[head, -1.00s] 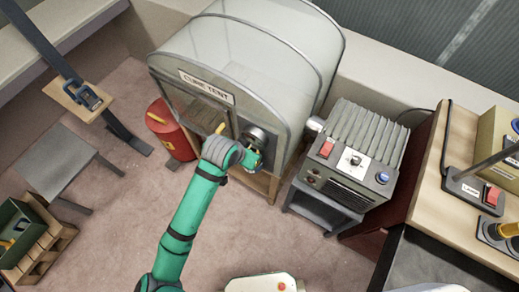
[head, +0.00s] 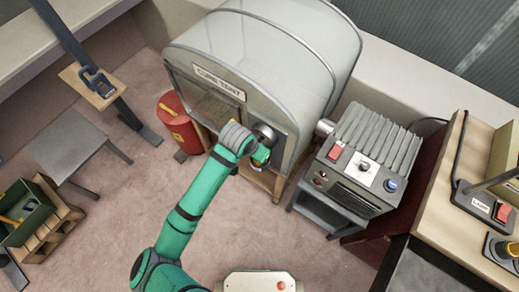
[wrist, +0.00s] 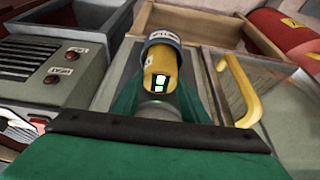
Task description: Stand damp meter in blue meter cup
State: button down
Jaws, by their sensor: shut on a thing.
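The damp meter (wrist: 157,72) is a yellow rounded body with a small lit display, seen in the wrist view. My gripper (wrist: 157,95) has its green fingers on either side of the meter and is shut on it. A dark blue-grey cup (wrist: 160,38) with a white label rings the meter's far end. Whether the meter is seated on the cup's bottom is hidden. In the head view my gripper (head: 262,156) is low at the front of the cure tent, and the meter and cup are mostly hidden there.
The cure tent (head: 265,60) stands right behind my gripper. Its yellow door handle (wrist: 240,90) is close to the right finger. A grey heater-like box (head: 360,165) stands to the right, a red canister (head: 180,125) to the left.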

jog(key=c, duration=1)
grip_release()
jog(key=shift+c, duration=0.2)
jog(key=shift+a, duration=0.1)
jog(key=shift+r, duration=0.5)
jog(key=v, duration=1.1)
jog(key=shift+s+r, duration=0.2)
jog(key=shift+a, duration=0.1)
